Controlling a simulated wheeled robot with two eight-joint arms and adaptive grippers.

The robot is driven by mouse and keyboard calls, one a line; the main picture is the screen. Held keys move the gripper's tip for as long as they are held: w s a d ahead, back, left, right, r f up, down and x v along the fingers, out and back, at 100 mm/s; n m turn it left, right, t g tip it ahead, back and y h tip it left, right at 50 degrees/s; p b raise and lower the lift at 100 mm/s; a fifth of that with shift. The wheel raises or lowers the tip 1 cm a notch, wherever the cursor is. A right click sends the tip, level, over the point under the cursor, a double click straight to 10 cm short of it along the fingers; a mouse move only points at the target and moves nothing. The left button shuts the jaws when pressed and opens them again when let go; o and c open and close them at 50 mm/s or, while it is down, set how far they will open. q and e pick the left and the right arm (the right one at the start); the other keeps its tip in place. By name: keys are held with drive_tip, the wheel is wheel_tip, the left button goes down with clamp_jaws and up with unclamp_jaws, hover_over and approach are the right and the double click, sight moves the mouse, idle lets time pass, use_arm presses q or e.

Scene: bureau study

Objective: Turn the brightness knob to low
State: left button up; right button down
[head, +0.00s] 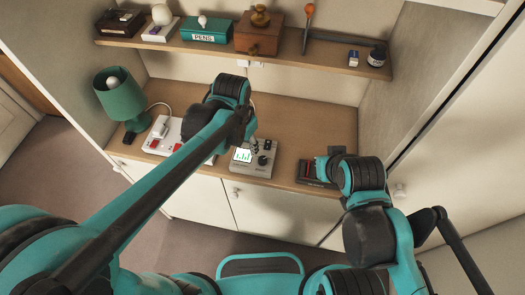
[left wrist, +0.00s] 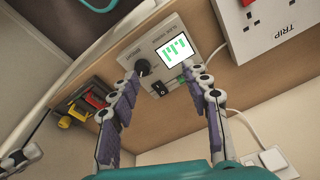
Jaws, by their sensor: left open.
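A grey box with a lit screen (head: 242,155) sits on the desk; its screen with green bars also shows in the left wrist view (left wrist: 175,48). A black knob (left wrist: 143,67) on its face also shows in the head view (head: 262,160). A smaller dark knob (left wrist: 160,88) is beside it. My left gripper (left wrist: 158,75) is open and empty over the box, with one fingertip close to the larger knob; contact cannot be told. My right arm is at the right, its fingers not clear.
A black unit with red and yellow levers (left wrist: 75,110) stands beside the box, close to my right arm. A white switch panel (head: 165,135) and a green lamp (head: 120,97) are to the left. A shelf (head: 215,47) with several objects hangs above. Bare desk lies behind the box.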

use_arm(q)
drive_tip(key=m+g+p, duration=0.1)
drive_tip(key=m+g, duration=0.1)
hover_over(262, 159)
drive_tip(key=shift+f+y, duration=0.3)
drive_tip(key=shift+f, duration=0.55)
drive_tip(key=shift+d+f, duration=0.15)
drive_tip(key=shift+f, duration=0.1)
wheel_tip(262, 159, down, 8)
drive_tip(key=shift+r+b, duration=0.2)
drive_tip(key=shift+b, duration=0.8)
clamp_jaws()
